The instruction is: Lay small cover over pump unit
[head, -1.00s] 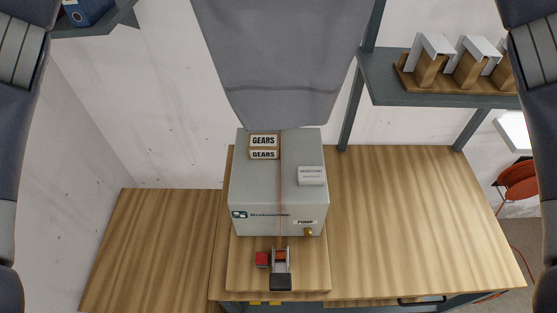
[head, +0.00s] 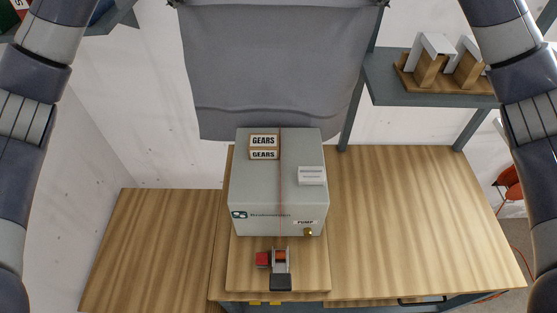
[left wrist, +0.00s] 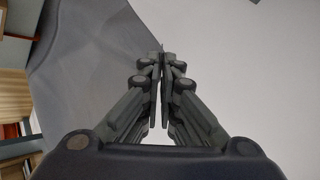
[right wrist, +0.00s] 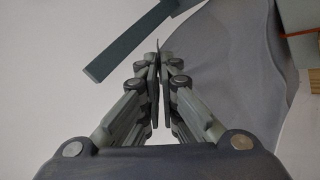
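The small cover is a grey cloth (head: 275,70) hanging upright and spread behind the pump unit. Its lower edge reaches down behind the top of the box. The pump unit (head: 258,190) is a grey box with a PUMP label on a wooden base. My left gripper (left wrist: 161,60) is shut on the cover near its upper left corner, and the cloth shows beyond the fingers in the left wrist view. My right gripper (right wrist: 157,58) is shut on the cover near its upper right corner.
A red and grey clamp (head: 279,262) is in front. A wall shelf (head: 420,85) with wooden holders stands right of the cloth. The worktop (head: 420,220) at right is clear.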

